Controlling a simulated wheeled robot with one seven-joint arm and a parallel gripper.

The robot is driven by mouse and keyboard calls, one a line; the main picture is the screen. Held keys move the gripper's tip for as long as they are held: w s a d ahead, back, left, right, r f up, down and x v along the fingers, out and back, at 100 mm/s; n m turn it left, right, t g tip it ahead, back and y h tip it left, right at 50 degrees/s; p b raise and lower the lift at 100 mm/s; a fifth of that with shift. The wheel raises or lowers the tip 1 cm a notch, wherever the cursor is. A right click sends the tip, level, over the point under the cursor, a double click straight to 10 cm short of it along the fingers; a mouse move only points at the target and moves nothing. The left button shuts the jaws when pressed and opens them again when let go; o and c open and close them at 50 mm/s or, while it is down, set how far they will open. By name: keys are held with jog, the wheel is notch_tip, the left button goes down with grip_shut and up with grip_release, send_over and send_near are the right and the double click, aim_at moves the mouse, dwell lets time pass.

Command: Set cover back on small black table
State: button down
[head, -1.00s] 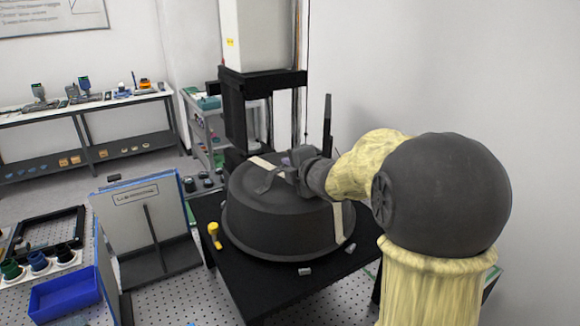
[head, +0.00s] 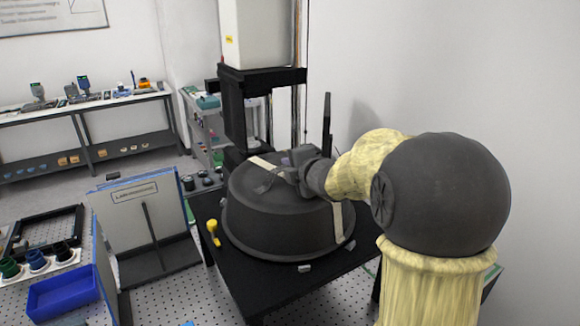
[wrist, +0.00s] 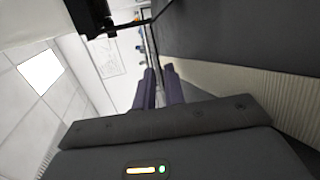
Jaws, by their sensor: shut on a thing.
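The cover (head: 285,215) is a large round dark drum shape with a flared bottom rim and pale tape strips. In the head view it sits on the small black table (head: 262,290), its rim apparently on the tabletop. My gripper (head: 287,172) is at the cover's top, shut on it, probably at its strap or handle; my wrist hides the exact grip. In the wrist view my gripper's two fingers (wrist: 160,88) lie close together, with the cover's dark surface (wrist: 240,40) and a pale strip to the right.
A yellow-handled tool (head: 213,232) and a small grey piece (head: 305,268) lie on the table beside the cover. A tall black-framed instrument (head: 262,90) stands behind. A labelled panel (head: 145,215) and a blue tray (head: 65,292) are at left. A white wall closes the right side.

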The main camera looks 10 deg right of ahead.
jog(key=shift+f+b, duration=0.35)
dwell(0.3)
jog(key=c, duration=1.4)
grip_release()
jog(key=shift+f, duration=0.1)
jog(key=shift+s, duration=0.1)
jog(key=v, duration=1.7)
jog(key=shift+s+r, duration=0.1)
jog(key=shift+r, duration=0.15)
